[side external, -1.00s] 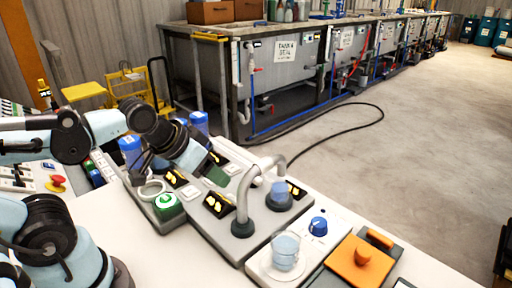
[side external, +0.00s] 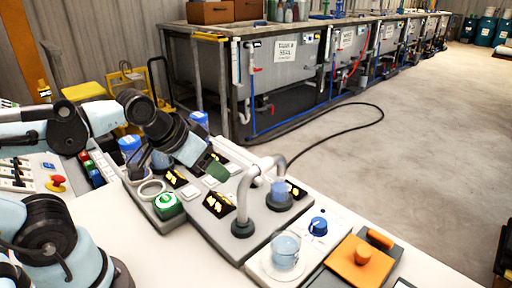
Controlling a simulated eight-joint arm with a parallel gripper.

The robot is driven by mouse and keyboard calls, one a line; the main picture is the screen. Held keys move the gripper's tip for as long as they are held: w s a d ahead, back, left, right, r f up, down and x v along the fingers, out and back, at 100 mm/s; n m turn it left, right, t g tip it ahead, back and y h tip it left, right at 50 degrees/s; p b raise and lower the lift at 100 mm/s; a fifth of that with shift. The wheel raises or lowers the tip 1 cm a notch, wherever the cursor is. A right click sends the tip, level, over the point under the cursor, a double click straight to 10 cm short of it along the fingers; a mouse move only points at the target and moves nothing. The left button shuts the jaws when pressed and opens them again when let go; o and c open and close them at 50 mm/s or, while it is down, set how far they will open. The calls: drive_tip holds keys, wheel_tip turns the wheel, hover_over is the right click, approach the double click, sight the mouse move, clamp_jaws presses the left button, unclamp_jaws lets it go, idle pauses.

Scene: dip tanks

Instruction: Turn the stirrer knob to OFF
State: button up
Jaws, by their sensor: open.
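The blue stirrer knob (side external: 318,226) sits on the white stirrer unit (side external: 260,268) at the front of the bench. Its setting and any OFF mark are too small to read. A clear beaker (side external: 285,250) with pale blue liquid stands on the same unit, left of the knob. My gripper (side external: 215,170) is behind and to the left of the knob, above the grey panel and well apart from the knob. It is open, with no object seen in it, though its fingers are small and partly hidden by my wrist.
A grey pipe arch (side external: 245,195) rises between my gripper and the knob. An orange lidded block (side external: 361,262) stands right of the knob. The white bench front (side external: 150,250) is clear.

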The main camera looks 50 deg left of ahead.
wheel_tip(320, 180, up, 6)
drive_tip(key=w+d+r+m+g, duration=0.1)
drive_tip(key=w+d+m, duration=0.1)
drive_tip(key=w+d+r+m+g, duration=0.1)
drive_tip(key=w+d+m, duration=0.1)
drive_tip(key=w+d, duration=0.1)
drive_tip(key=w+d+r+m+g, duration=0.1)
drive_tip(key=w+d+r+m, duration=0.1)
drive_tip(key=w, duration=0.1)
drive_tip(key=shift+d+g+h, duration=0.3)
drive_tip(key=shift+d+h, duration=0.1)
drive_tip(key=w+d+f+m+g, duration=0.1)
drive_tip(key=w+d+m+g, duration=0.15)
drive_tip(key=w+d, duration=0.2)
drive_tip(key=m+g, duration=0.1)
drive_tip(key=m, duration=0.3)
hover_over(320, 222)
wheel_tip(320, 222, down, 7)
drive_tip(key=shift+n+y, duration=0.25)
drive_tip(key=shift+y, duration=0.15)
wheel_tip(320, 222, down, 13)
drive_tip(key=shift+f, duration=0.1)
